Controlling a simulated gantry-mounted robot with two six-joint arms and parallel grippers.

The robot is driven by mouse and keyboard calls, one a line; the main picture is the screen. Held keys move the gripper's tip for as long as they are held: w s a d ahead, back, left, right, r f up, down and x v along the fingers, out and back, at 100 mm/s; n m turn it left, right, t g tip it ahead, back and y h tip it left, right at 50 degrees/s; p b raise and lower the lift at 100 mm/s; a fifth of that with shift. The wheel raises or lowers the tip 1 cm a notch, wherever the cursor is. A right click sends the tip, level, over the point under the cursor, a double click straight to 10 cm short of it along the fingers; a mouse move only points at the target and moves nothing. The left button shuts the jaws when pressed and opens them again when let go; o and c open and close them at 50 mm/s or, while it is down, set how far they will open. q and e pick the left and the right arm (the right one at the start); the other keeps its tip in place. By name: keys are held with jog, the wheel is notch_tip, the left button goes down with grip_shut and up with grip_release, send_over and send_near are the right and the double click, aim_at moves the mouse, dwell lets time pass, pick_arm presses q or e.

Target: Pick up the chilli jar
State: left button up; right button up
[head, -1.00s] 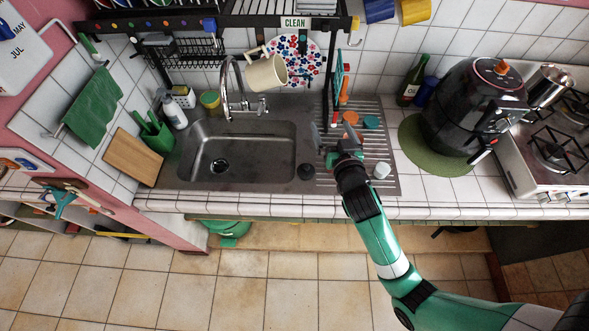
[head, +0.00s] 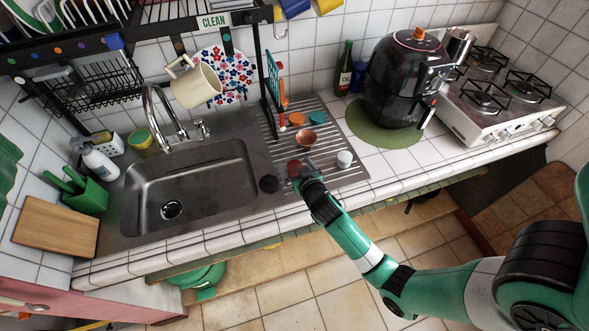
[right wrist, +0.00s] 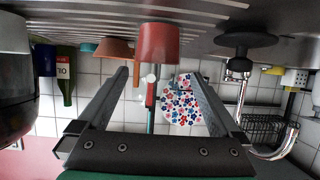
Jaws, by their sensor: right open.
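A small red cylinder (right wrist: 158,43), likely the chilli jar though no label can be read, stands on the ribbed drainboard. In the head view the red jar (head: 293,167) shows just past my right gripper (head: 299,176), which partly hides it. In the right wrist view, which is upside down, my right gripper (right wrist: 160,78) is open and empty. Its two fingers are spread, with the jar ahead, roughly centred between their tips. I cannot tell how far the jar is from them. My left gripper is not in view.
A black plug-like piece (head: 268,184) sits left of the gripper, beside the sink (head: 190,185). A white cup (head: 344,158) stands to the right. A terracotta bowl (head: 305,138) is behind. A black air fryer (head: 397,85) stands on a green mat (head: 383,135).

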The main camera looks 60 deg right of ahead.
aim_at(292, 161)
jog(key=shift+s+f+b+x, duration=0.2)
jog(key=shift+b+x, duration=0.2)
jog(key=shift+x, duration=1)
jog(key=shift+s+f+b+x, duration=0.15)
jog(key=shift+b+x, duration=0.2)
jog(key=shift+x, duration=1)
jog(key=shift+w, duration=0.1)
jog(key=shift+c, duration=0.3)
jog(key=c, duration=1.5)
